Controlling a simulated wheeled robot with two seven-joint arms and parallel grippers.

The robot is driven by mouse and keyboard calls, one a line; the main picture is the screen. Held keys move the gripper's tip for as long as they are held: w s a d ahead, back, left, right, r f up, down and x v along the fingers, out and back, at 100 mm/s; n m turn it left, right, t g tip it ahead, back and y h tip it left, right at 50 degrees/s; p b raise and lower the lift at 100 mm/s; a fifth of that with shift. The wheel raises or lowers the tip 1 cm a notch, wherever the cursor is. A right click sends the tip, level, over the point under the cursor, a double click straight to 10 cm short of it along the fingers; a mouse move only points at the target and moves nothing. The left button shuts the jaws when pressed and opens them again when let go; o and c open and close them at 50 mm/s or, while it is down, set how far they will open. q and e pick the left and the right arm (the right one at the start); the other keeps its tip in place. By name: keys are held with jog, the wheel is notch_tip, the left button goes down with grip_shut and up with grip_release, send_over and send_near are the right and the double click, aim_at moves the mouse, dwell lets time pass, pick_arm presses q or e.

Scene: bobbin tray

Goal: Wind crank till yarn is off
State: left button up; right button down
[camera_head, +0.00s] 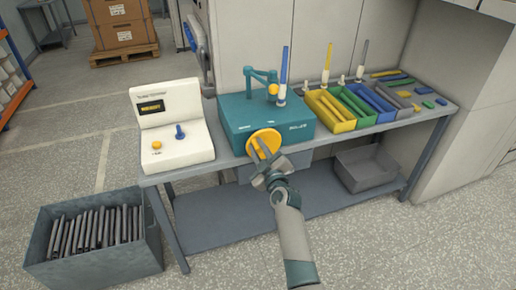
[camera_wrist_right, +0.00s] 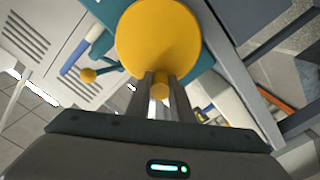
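The teal winder (camera_head: 265,118) stands on the bench with a round yellow crank disc (camera_head: 264,142) on its front. A bobbin with blue yarn (camera_head: 284,66) stands upright on top, beside a teal guide arm (camera_head: 262,75) with a yellow ball. My right gripper (camera_head: 262,155) is at the lower part of the disc. In the right wrist view the crank disc (camera_wrist_right: 160,40) fills the top middle. Its small yellow knob (camera_wrist_right: 160,90) sits between my two fingers, which look closed on it. My left gripper is out of view.
A white control box (camera_head: 175,145) with a yellow button and blue lever stands left of the winder. Yellow, green and blue trays (camera_head: 330,124) of bobbins stand to the right. A grey bin (camera_head: 95,270) of dark rods is on the floor at left. An empty grey bin (camera_head: 368,182) sits on the lower shelf.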

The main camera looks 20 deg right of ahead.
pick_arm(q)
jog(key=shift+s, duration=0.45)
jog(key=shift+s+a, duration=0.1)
pick_arm(e)
jog(key=shift+r+m, duration=0.1)
jog(key=shift+m, duration=0.2)
